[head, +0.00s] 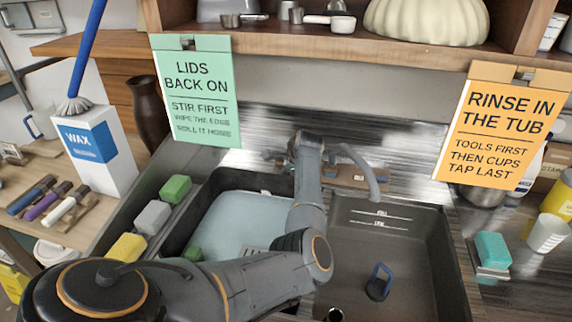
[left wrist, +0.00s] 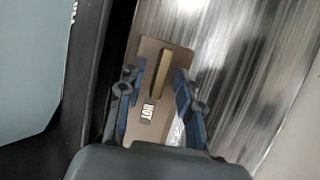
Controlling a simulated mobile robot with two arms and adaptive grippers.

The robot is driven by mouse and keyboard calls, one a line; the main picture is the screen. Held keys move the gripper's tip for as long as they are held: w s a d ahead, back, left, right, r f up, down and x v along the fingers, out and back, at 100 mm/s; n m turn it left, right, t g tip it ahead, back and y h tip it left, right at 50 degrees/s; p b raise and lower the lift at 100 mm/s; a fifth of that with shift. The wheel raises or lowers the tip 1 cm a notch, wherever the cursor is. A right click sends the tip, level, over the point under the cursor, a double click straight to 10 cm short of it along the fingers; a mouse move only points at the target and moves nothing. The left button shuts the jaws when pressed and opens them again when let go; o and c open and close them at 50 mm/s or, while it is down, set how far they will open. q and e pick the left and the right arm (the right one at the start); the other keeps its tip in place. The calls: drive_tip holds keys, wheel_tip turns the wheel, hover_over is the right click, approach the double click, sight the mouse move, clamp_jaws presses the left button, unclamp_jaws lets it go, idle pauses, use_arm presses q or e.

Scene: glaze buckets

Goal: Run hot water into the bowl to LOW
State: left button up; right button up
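The right sink basin (head: 420,240) is dark grey and looks empty, with two white level lines (head: 380,218) too small to read surely. A grey spout (head: 368,170) arches over its back edge. A black stopper with a blue handle (head: 378,284) sits on its floor, apart from a dark round hole (head: 335,314). Behind the sink is a brown tap plate (head: 345,178); in the left wrist view it carries a HOT label (left wrist: 147,110) and a tan lever (left wrist: 162,72). My left gripper (left wrist: 157,88) is open, fingers either side of the plate, near the lever. My right gripper is out of view.
The left basin holds pale blue liquid (head: 235,222). Sponges (head: 153,217) line its left ledge. A teal sponge (head: 492,250) and white cup (head: 546,233) stand right. Hanging green (head: 193,95) and orange (head: 500,125) cards and a shelf (head: 320,45) are above.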

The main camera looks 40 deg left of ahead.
use_arm(q)
drive_tip(key=shift+a+f, duration=0.15)
drive_tip(key=shift+c, duration=0.2)
clamp_jaws()
